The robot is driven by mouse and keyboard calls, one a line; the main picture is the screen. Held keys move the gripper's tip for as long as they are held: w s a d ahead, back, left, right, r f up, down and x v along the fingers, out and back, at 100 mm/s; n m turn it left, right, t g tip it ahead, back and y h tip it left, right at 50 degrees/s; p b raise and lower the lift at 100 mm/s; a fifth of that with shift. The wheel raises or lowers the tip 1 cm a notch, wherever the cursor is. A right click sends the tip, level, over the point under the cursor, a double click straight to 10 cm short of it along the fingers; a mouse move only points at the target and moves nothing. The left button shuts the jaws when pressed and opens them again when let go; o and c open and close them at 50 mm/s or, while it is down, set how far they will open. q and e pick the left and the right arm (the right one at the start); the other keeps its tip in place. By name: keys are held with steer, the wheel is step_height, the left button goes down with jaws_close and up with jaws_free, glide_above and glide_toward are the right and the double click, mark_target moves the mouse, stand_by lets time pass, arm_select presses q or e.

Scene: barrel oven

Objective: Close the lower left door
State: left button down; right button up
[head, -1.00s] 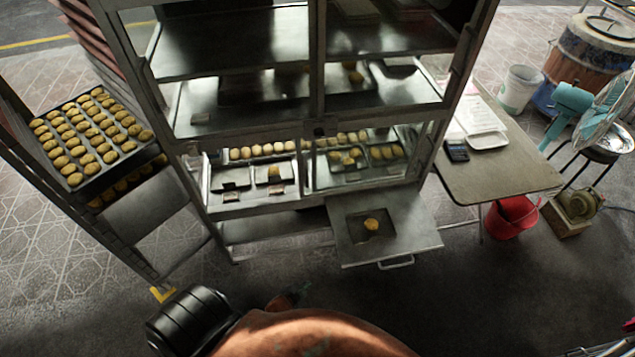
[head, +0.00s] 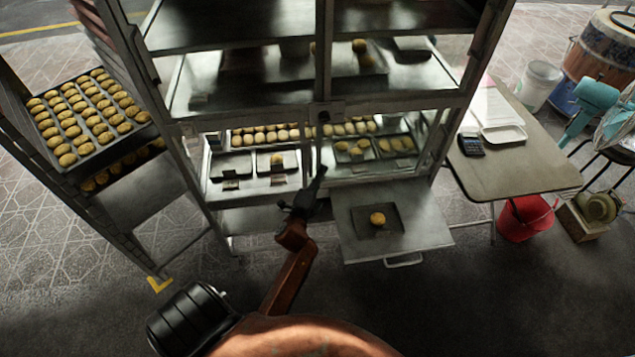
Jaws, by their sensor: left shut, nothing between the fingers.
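A metal cabinet with glass fronts (head: 225,120) fills the upper middle of the head view. Its lower left compartment (head: 225,190) holds small trays and rolls; I cannot make out a separate left door there. At the lower right, a flat panel (head: 425,228) with a handle (head: 404,262) lies lowered and sticks out towards me, bearing a dark tray with one bun. My left gripper (head: 319,172) is shut and empty, in front of the middle post between the lower compartments and left of the panel. I cannot tell whether it touches the cabinet. My right gripper is out of view.
A rack with a tray of buns (head: 88,125) stands at left. At right are a table (head: 530,165) with a calculator (head: 471,145), a red bucket (head: 525,220) and a white bucket (head: 540,82). The floor in front of the panel is clear.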

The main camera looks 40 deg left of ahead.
arm_select(q)
steer(key=shift+w+a, duration=0.25)
steer(key=shift+a, duration=0.8)
steer(key=shift+w+a, duration=0.2)
steer(key=shift+a, duration=0.85)
